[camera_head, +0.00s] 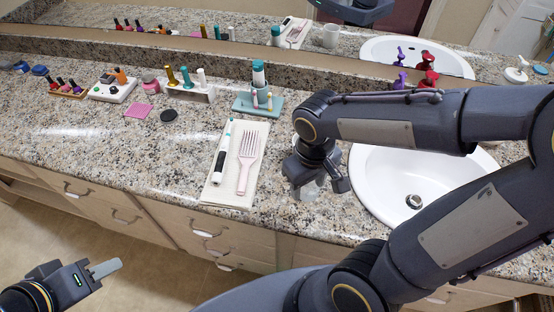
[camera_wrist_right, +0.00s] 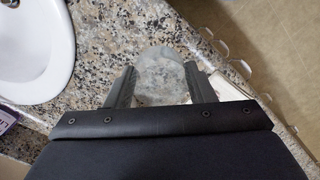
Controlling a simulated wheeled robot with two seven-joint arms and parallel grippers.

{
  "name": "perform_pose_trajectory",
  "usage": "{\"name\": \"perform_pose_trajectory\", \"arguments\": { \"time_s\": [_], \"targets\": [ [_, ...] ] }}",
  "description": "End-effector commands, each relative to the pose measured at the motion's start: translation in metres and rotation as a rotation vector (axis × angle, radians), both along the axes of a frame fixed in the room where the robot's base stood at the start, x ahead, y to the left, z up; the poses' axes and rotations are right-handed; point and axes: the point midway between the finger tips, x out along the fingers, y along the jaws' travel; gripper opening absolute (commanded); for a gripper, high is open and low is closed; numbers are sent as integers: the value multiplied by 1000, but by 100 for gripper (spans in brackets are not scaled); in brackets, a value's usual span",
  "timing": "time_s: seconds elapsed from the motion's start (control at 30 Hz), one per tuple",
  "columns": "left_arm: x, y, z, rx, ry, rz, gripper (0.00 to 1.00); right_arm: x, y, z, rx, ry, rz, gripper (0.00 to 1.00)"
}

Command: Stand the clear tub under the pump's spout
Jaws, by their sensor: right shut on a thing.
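The clear tub (camera_head: 308,191) is at the front of the granite counter, just left of the sink, partly hidden by my right gripper (camera_head: 322,182). In the right wrist view the see-through tub (camera_wrist_right: 160,72) sits between the two fingers of the right gripper (camera_wrist_right: 158,88), which is shut on it. I cannot tell whether the tub touches the counter.
The white sink (camera_head: 375,195) lies right of the tub. A teal tray (camera_head: 243,105) with bottles stands behind. The mirror (camera_head: 300,55) repeats several objects.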

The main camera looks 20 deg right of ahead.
Motion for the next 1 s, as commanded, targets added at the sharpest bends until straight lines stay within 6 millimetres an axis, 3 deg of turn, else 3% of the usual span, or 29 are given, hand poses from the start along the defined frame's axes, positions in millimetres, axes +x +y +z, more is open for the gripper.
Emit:
{"name": "perform_pose_trajectory", "arguments": {
  "time_s": [0.23, 0.43, 0.8, 1.0],
  "targets": [
    [0, 0, 1, 0, 0, 0, 36, 61, 14, -28, -2, 5, 0, 28],
    [0, 0, -2, 0, 0, 0, 36, 94, 22, -65, -2, 5, 0, 28],
    [0, 0, -2, 0, 0, 0, 36, 118, 27, -93, -1, 1, -1, 28],
    [0, 0, -5, 0, 0, 0, 36, 117, 27, -121, 0, 2, -1, 28]
  ]
}}
